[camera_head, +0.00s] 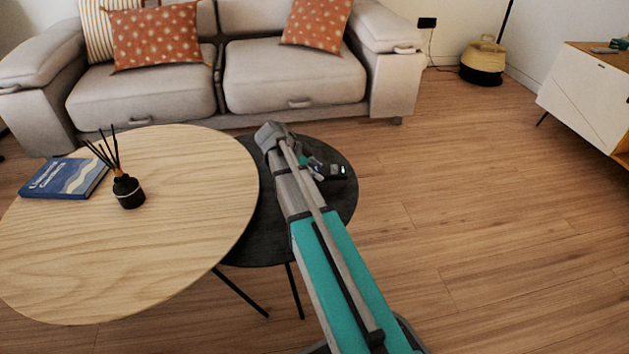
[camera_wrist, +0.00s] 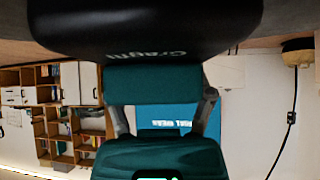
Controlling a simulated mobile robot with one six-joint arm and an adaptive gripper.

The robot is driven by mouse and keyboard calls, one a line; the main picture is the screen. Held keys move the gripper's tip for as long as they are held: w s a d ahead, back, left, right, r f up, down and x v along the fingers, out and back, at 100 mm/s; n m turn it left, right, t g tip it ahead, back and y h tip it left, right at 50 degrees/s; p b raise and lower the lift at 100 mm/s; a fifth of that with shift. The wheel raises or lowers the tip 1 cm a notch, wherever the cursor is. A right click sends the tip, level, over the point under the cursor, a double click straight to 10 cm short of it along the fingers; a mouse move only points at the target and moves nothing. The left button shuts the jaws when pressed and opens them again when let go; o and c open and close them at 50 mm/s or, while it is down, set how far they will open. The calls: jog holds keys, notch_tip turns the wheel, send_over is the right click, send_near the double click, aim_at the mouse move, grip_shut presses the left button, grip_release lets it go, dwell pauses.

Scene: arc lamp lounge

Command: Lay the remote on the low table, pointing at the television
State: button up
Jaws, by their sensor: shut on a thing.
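My gripper (camera_head: 328,168) is over the small round black table (camera_head: 342,203), low or close above it. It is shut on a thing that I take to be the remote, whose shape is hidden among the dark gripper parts. In the wrist view my gripper (camera_wrist: 160,115) fills the middle, and no remote can be made out. The larger round wooden low table (camera_head: 185,255) is left of my arm and partly overlaps the black one. I cannot make out a television for certain in either view.
On the wooden table are a blue book (camera_head: 65,178) and a black reed diffuser (camera_head: 128,192). A grey sofa (camera_head: 290,75) stands behind. A white cabinet (camera_head: 590,95) and a basket (camera_head: 483,62) are at the right. The floor at right is clear.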

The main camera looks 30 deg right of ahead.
jog(key=shift+w+f+b, duration=0.1)
jog(key=shift+f+b, duration=1.35)
jog(key=shift+f, duration=0.2)
jog(key=shift+f, duration=0.15)
jog(key=o, duration=1.2)
jog(key=shift+o, duration=0.2)
jog(key=shift+r, duration=0.25)
jog(key=shift+w+a+r+p, duration=0.15)
jog(key=shift+a+r+p, duration=0.2)
jog(key=shift+p, duration=0.2)
jog(key=p+v, duration=0.7)
jog(key=v, duration=0.3)
jog(key=shift+w+a+r, duration=0.15)
jog(key=shift+a+r, duration=0.1)
jog(key=shift+a, duration=0.05)
